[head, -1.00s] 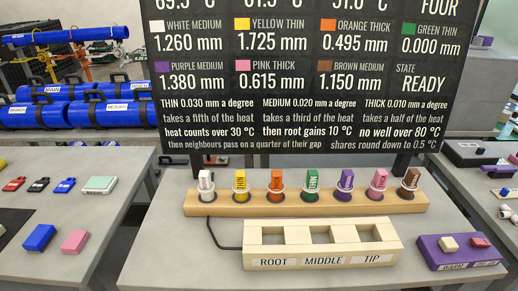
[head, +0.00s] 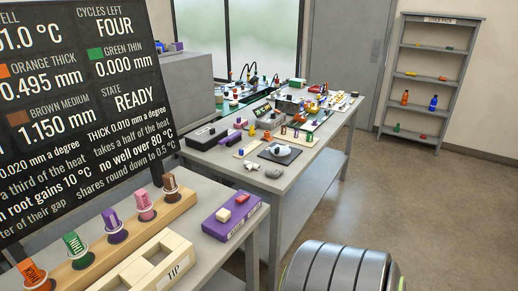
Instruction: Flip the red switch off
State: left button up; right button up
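A purple box (head: 234,216) sits at the right end of the near table in the head view. On its top are a cream block (head: 223,214) and a smaller red piece (head: 242,199). The red piece may be the red switch, but its setting is too small to tell. Other small red items show on the far table and shelf, too small to identify. Neither of my grippers is in view.
A wooden rack (head: 115,249) with coloured plugs and a wooden TIP block (head: 150,262) stand left of the purple box. A dark sign (head: 80,110) rises behind them. A cluttered table (head: 285,178) stands beyond; a grey shelf (head: 432,58) is against the wall. Open floor (head: 400,190) lies to the right.

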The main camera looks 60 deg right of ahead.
aim_at(241, 199)
jog(key=z, duration=1.7)
